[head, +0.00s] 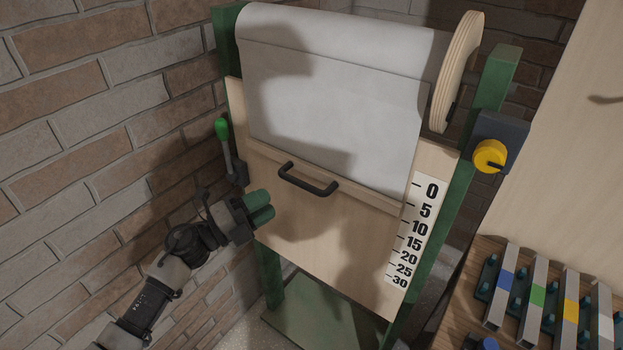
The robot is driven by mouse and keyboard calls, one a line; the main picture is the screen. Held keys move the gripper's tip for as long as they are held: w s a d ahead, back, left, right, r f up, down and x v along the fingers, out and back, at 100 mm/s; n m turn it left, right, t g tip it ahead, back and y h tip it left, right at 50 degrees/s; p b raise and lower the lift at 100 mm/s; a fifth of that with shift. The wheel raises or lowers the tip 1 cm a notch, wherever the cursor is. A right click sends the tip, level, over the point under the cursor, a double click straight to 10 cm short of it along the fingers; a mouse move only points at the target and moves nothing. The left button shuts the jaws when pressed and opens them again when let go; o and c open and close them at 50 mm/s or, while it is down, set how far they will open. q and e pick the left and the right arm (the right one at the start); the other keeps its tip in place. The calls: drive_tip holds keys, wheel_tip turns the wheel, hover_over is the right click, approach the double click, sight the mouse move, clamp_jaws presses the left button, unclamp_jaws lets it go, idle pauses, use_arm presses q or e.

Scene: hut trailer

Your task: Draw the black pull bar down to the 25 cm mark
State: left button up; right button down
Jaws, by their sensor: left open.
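The black pull bar (308,181) is a curved handle on a wooden batten (365,193) along the lower edge of a white sheet (330,105). The sheet hangs from a roll at the top of a green-framed stand. A white scale (411,232), marked 0 to 30, runs down the board's right side. The batten's right end lies near the 5 mark. My left gripper (262,207), with green fingers, is open and empty. It is below and left of the bar, apart from it, in front of the wooden board (320,235). My right gripper is out of view.
A green-knobbed lever (223,140) stands on the stand's left side, just above my left gripper. A yellow knob (489,156) is on the right post. A brick wall (110,100) is close on the left. Several colour-banded metal pieces (538,298) lie on a wooden surface at lower right.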

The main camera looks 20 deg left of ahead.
sight(301, 181)
use_arm(q)
drive_tip(key=x, duration=0.1)
drive_tip(key=p+x, duration=0.1)
drive_tip(key=x, duration=0.2)
drive_tip(key=shift+w+d+r+p, duration=0.2)
drive_tip(key=shift+w+r+p, duration=0.05)
drive_tip(key=shift+r+p, duration=0.1)
drive_tip(key=x, duration=0.4)
drive_tip(key=shift+f+p, duration=0.2)
drive_tip(key=shift+p, duration=0.2)
drive_tip(key=shift+w+d, duration=0.3)
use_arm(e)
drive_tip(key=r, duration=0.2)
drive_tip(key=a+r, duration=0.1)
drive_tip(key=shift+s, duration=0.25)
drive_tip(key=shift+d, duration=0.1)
use_arm(q)
clamp_jaws()
